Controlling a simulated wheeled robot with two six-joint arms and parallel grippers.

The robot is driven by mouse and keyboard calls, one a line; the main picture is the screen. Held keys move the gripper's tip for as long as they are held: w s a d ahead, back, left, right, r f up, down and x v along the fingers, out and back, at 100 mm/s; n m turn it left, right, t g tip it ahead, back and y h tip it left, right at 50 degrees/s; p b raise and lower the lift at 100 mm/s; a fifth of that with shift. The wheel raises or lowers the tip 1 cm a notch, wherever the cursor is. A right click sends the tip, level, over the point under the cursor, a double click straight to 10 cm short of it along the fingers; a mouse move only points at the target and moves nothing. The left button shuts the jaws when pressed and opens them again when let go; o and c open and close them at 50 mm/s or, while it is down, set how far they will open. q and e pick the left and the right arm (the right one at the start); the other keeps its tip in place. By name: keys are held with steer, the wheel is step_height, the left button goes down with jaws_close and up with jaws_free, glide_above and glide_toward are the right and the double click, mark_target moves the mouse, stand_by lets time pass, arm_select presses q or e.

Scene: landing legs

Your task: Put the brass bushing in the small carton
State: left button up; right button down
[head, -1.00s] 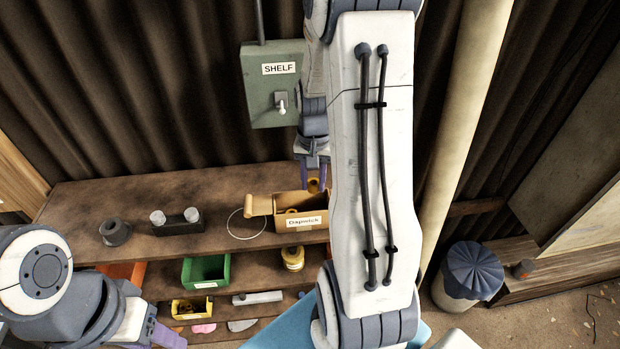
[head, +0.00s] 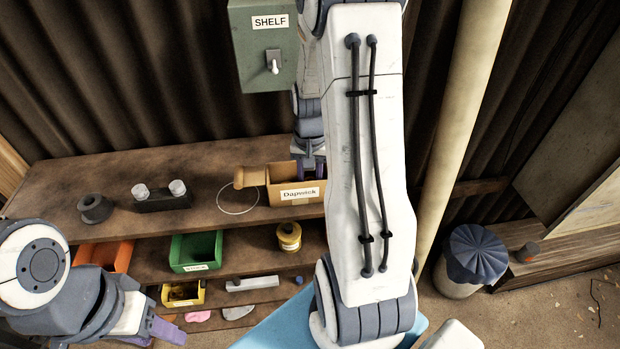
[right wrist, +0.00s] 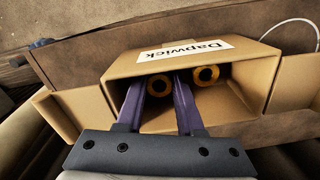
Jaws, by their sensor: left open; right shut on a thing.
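The small carton (head: 283,193), labelled Dapwick, stands open on the top shelf, and its inside shows in the right wrist view (right wrist: 258,88). My right gripper (right wrist: 163,82) reaches down into the carton's opening, its purple fingers shut on a brass bushing (right wrist: 154,86). I cannot tell whether this bushing touches the carton floor. Another brass ring-shaped bushing (right wrist: 206,75) is in the carton, just beside the right-hand finger. In the head view the carton wall hides both bushings. My left gripper (head: 165,334) is open at the lower left, away from the carton.
A wire ring (head: 238,197), a black block with two clear knobs (head: 161,198) and a dark cone-shaped part (head: 95,209) are on the top shelf. Orange, green (head: 196,252) and yellow bins, and a brass canister (head: 289,238), sit below. A green switch box (head: 262,50) hangs behind.

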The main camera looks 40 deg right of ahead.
steer(key=shift+f+b, duration=0.3)
steer(key=shift+f, duration=0.05)
stand_by(0.4)
steer(key=shift+c, duration=2.3)
jaws_free()
step_height(320, 180, up, 7)
steer(key=p, duration=0.6)
